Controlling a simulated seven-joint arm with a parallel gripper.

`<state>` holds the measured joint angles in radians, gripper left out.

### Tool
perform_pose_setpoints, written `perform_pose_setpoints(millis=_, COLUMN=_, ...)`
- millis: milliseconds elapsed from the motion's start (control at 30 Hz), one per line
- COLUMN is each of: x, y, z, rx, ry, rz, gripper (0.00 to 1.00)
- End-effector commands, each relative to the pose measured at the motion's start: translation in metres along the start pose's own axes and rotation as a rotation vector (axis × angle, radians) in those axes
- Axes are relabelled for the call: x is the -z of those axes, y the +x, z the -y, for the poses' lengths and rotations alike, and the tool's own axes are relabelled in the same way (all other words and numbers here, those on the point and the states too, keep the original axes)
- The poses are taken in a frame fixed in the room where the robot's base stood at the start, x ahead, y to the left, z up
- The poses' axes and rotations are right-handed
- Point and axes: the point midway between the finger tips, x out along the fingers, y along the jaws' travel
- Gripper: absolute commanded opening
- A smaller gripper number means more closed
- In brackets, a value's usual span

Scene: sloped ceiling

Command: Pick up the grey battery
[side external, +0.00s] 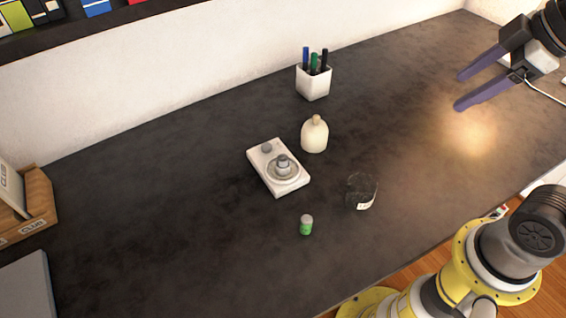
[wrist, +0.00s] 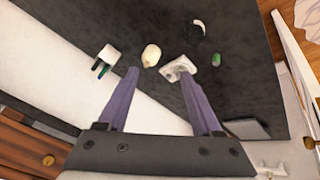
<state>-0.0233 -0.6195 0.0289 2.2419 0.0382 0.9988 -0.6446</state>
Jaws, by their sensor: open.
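A small upright cylinder (side external: 306,225), green with a grey upper end, stands on the dark table; it looks like a battery, and no wholly grey one is clear. It also shows in the wrist view as a small green shape (wrist: 216,59). A white device (side external: 266,174) with a round grey part on top lies behind it. My gripper (side external: 459,92) is open and empty, high over the right part of the table, far from the cylinder. In the wrist view its purple fingers (wrist: 159,72) are spread, and one overlaps the white device.
A dark glass jar (side external: 361,191) stands right of the cylinder. A cream bottle (side external: 314,135) and a white pen cup (side external: 313,82) stand farther back. A wooden box (side external: 37,205) and a grey flat object (side external: 27,285) sit at left. The table's right part is clear.

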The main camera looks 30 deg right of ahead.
Motion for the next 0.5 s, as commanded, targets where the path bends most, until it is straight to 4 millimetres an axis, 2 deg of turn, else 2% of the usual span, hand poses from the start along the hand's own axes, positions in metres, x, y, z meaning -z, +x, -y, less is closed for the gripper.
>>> perform_pose_setpoints(millis=33, x=0.02, y=0.001, z=-0.008, rx=0.024, ry=-0.1, rz=0.006, gripper=0.67)
perform_pose_setpoints(millis=167, x=0.068, y=0.011, z=-0.022, rx=0.091, ry=-0.352, rz=0.019, gripper=0.67)
perform_pose_setpoints(millis=267, x=0.105, y=0.028, z=-0.029, rx=0.149, ry=-0.531, rz=0.024, gripper=0.67)
perform_pose_setpoints(millis=367, x=0.139, y=0.053, z=-0.031, rx=0.21, ry=-0.69, rz=0.027, gripper=0.67)
perform_pose_setpoints(millis=500, x=0.182, y=0.097, z=-0.023, rx=0.302, ry=-0.872, rz=0.031, gripper=0.67)
